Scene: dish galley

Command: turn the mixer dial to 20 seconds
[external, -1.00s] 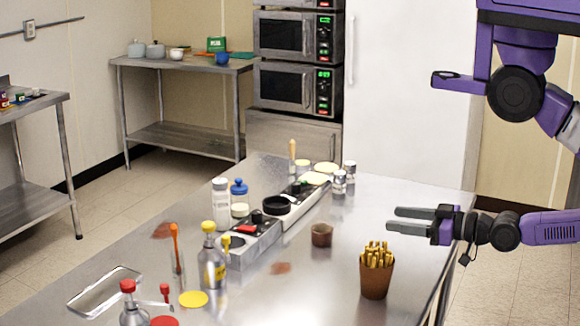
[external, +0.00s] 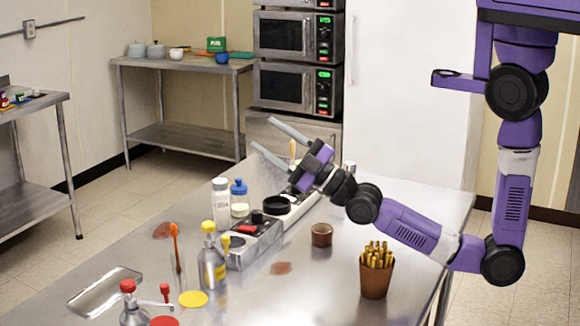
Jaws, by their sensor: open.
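A low grey appliance (external: 252,247) stands on the steel table, with a red switch (external: 246,230) and a small black knob (external: 257,215). A black ring-shaped part (external: 276,204) sits on a pale unit just behind it. I cannot tell for sure which part is the mixer dial, and no dial markings can be read. My gripper (external: 263,134) is open and empty. It is raised above the far part of the table, pointing up and left, apart from the appliance. My gripper and wrist hide some of the items at the table's far end.
A white-capped shaker (external: 221,203), a blue-lidded jar (external: 239,192) and a yellow-capped bottle (external: 211,262) stand close to the appliance. A brown cup (external: 321,235) and a cup of fries (external: 375,276) stand to the right. A metal tray (external: 78,301) lies front left.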

